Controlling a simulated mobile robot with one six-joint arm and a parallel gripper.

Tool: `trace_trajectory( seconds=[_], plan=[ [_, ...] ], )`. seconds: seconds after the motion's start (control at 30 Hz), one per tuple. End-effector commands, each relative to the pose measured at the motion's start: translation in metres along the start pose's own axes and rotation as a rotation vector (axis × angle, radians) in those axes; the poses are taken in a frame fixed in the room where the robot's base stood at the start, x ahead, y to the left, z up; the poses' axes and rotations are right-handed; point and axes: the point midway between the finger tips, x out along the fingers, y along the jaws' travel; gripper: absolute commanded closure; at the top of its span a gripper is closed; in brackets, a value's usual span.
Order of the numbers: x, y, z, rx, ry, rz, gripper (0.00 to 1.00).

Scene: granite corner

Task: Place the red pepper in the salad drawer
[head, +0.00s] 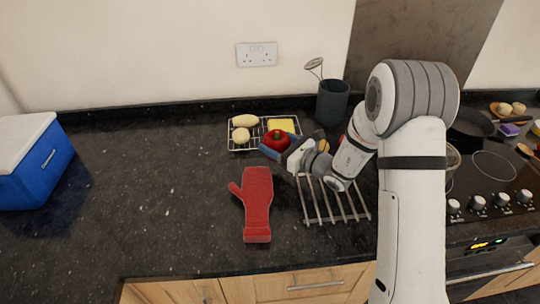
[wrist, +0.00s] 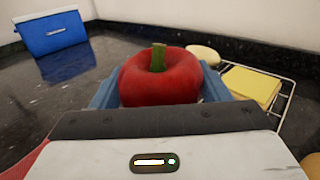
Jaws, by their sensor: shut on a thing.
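The red pepper (head: 277,139) has a green stem and sits between the blue fingers of my gripper (head: 276,145). In the wrist view the pepper (wrist: 160,78) is upright, with a blue finger on each side of it. My gripper is shut on it, near the front edge of the wire rack. The gap between the pepper and what lies below it is hard to judge. No salad drawer can be made out in either view.
A wire rack (head: 239,147) holds pale items and a yellow block (head: 283,125). A red oven mitt (head: 257,203), a metal trivet (head: 335,212), a utensil pot (head: 332,103) and a hob (head: 492,172) stand around. A blue cool box (head: 38,165) is far left; the counter (head: 140,190) between is clear.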

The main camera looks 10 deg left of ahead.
Motion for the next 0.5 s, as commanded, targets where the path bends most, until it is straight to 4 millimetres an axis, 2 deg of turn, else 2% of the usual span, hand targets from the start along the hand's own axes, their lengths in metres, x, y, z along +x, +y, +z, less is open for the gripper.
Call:
trace_trajectory(
  seconds=[0.17,0.33,0.5],
  plan=[
    [-0.004,-0.006,-0.015,0.001,0.001,-0.012,0.55],
    [-0.006,-0.009,-0.038,0.002,0.001,-0.018,0.55],
    [-0.007,-0.011,-0.050,-0.001,0.000,-0.022,0.55]
  ],
)
